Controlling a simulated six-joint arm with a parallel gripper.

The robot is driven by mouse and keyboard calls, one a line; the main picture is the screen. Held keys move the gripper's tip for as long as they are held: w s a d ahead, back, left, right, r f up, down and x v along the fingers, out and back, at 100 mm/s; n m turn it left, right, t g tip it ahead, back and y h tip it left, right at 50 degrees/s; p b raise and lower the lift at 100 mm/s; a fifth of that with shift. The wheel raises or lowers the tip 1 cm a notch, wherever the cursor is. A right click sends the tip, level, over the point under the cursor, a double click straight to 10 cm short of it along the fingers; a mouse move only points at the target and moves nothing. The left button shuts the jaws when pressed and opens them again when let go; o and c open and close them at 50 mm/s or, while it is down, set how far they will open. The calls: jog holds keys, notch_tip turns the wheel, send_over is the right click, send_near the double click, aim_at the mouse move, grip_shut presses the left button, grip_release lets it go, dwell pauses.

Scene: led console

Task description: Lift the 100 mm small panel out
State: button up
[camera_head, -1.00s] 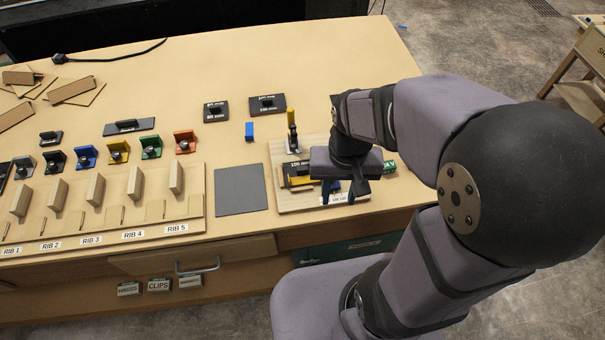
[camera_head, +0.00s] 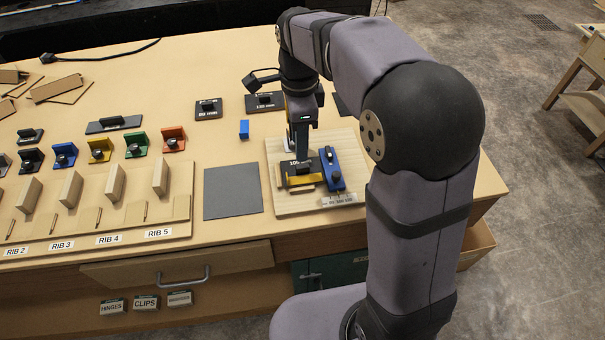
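The small panel (camera_head: 287,164), black with a white "100" marking, lies on the light wooden board (camera_head: 279,203). A yellow bar (camera_head: 301,181) lies along its front edge, and a blue clamp-like part (camera_head: 332,169) stands at its right. My gripper (camera_head: 302,154) points down over the back part of the panel. It hides some of the panel and the area behind it. I cannot tell whether its fingers touch the panel or how far apart they are.
Coloured brackets (camera_head: 173,139) stand behind the rack.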

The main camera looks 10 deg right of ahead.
aim_at(301, 167)
jog(key=shift+d+f+p, duration=0.15)
jog(key=shift+f+p, duration=1.15)
jog(key=shift+f, duration=2.4)
grip_shut()
